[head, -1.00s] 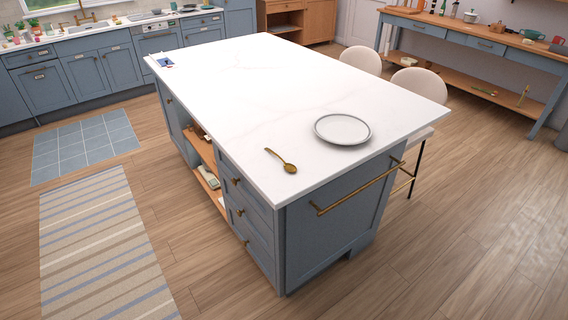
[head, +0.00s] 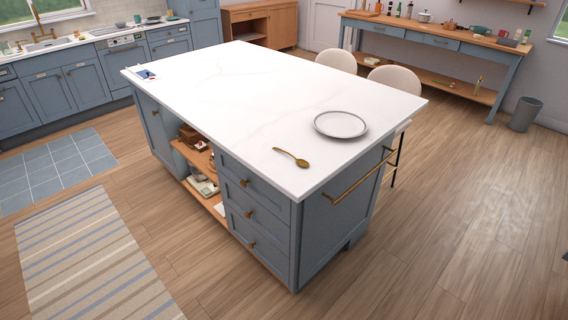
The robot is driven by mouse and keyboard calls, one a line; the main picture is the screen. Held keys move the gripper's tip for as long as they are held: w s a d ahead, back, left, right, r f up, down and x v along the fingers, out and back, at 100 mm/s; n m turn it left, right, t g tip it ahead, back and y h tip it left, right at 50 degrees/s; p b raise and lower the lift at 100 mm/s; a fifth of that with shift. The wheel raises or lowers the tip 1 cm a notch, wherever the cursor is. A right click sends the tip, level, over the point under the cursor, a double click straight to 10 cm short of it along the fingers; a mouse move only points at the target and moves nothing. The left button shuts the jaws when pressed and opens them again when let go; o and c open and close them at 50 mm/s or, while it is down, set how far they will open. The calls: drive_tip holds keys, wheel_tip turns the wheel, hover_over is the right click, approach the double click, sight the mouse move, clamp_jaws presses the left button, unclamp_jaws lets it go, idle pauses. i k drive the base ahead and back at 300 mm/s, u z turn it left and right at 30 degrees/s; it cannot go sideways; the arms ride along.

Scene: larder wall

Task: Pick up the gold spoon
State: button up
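A gold spoon (head: 292,157) lies flat on the white top of the kitchen island (head: 240,105), near its front end. Its bowl points toward the lower right and its handle toward the upper left. A grey-rimmed plate (head: 340,124) lies to the right of the spoon, apart from it. My gripper does not show in the head view.
Two pale stools (head: 394,79) stand along the island's far right side. A brass rail (head: 350,180) sticks out from the island's end panel. A small blue item (head: 144,73) lies at the far left corner. Wooden floor (head: 440,220) is clear at right.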

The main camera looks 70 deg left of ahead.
sight(303, 162)
drive_tip(key=k, duration=1.2)
drive_tip(key=u, duration=2.25)
drive_tip(key=i, duration=0.45)
drive_tip(key=z, duration=0.1)
